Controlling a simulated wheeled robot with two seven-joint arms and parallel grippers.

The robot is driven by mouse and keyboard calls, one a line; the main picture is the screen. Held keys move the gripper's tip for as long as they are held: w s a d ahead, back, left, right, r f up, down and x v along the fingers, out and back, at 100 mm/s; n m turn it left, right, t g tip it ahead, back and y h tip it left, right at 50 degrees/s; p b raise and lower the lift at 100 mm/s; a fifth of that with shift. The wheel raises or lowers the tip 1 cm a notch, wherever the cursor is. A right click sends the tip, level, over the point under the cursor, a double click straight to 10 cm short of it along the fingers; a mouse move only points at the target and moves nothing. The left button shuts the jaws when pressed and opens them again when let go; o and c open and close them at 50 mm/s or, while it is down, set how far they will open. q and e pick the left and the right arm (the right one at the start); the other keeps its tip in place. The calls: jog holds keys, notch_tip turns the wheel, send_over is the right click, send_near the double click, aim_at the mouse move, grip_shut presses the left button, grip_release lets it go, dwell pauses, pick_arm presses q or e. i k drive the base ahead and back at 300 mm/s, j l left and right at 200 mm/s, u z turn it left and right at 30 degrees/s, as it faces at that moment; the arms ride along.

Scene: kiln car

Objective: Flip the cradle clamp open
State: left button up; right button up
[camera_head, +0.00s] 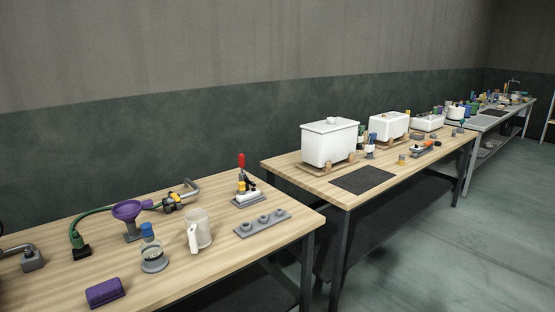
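The cradle clamp (243,182) stands near the back right of the nearest wooden table. Its red handle (241,160) points upright. A pale cylinder (247,196) lies on a grey base at its foot. The clamp is too small in view to tell whether its arm presses on the cylinder. Neither of my grippers is in view.
The near wooden table (190,274) also holds a grey strip with round fittings (262,224), a clear jug (199,230), a purple funnel (130,210) and a purple block (105,292). A gap separates it from the second table with white tanks (330,143).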

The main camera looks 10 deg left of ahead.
aim_at(241, 157)
jog(key=i+l+u, duration=0.1)
jog(key=i+l, duration=0.25)
jog(key=i+l+u, duration=0.1)
jog(key=i+l, duration=0.25)
jog(key=i+l+u, duration=0.1)
jog(key=i+l, duration=0.2)
jog(key=l, duration=0.15)
jog(key=i+l, duration=0.35)
jog(key=i+l+u, duration=0.15)
jog(key=i+l, duration=0.15)
jog(key=l, duration=0.25)
jog(key=i+l+u, duration=0.1)
jog(key=i+l, duration=0.2)
jog(key=l, duration=0.15)
